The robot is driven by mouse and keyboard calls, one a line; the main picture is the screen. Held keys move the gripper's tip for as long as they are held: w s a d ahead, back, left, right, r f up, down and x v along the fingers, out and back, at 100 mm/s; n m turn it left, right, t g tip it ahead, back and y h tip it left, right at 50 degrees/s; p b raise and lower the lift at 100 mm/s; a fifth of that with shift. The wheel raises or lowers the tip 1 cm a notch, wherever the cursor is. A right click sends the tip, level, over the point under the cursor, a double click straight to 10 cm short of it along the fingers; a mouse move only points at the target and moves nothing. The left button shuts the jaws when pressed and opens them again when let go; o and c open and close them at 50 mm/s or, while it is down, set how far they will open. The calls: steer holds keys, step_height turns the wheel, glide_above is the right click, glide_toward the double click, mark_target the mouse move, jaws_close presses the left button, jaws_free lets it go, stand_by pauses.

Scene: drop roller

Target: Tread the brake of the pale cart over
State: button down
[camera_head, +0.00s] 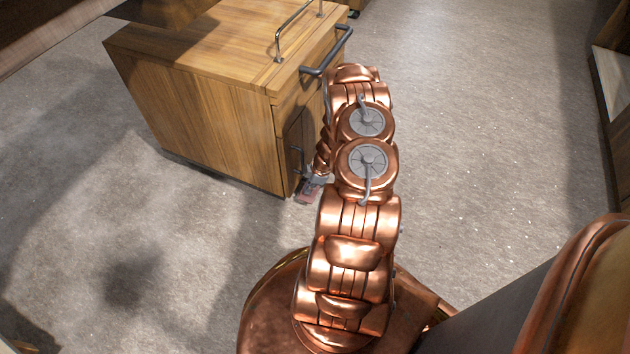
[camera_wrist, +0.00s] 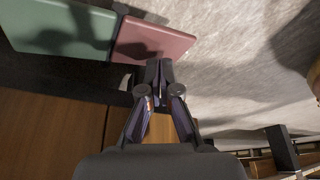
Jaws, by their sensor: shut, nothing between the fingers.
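The pale wooden cart (camera_head: 190,110) stands at the upper left in the head view, with a dark handle (camera_head: 328,58) on its near right end. Low at that end is a reddish pedal plate (camera_head: 307,194). In the wrist view the red plate (camera_wrist: 150,42) sits beside a larger green plate (camera_wrist: 66,30), both flat and close to the floor. My gripper (camera_wrist: 160,72) is shut and empty, its fingertips at the red plate's edge. I cannot tell whether they touch it. In the head view my gripper (camera_head: 317,180) is partly hidden by my arm.
The grey floor (camera_head: 480,160) is clear to the right of the cart and in front of it (camera_head: 150,240). A metal rail (camera_head: 290,28) stands on the cart's top. Other wooden furniture (camera_head: 616,80) shows at the right edge.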

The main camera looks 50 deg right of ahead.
steer(key=shift+r, duration=1.25)
steer(key=s+d+r+p, duration=0.1)
steer(key=s+d, duration=0.3)
steer(key=s, duration=1)
steer(key=shift+s+d+r+p, duration=0.2)
steer(key=shift+r+p, duration=0.1)
steer(key=shift+r, duration=0.2)
steer(key=shift+a, duration=0.15)
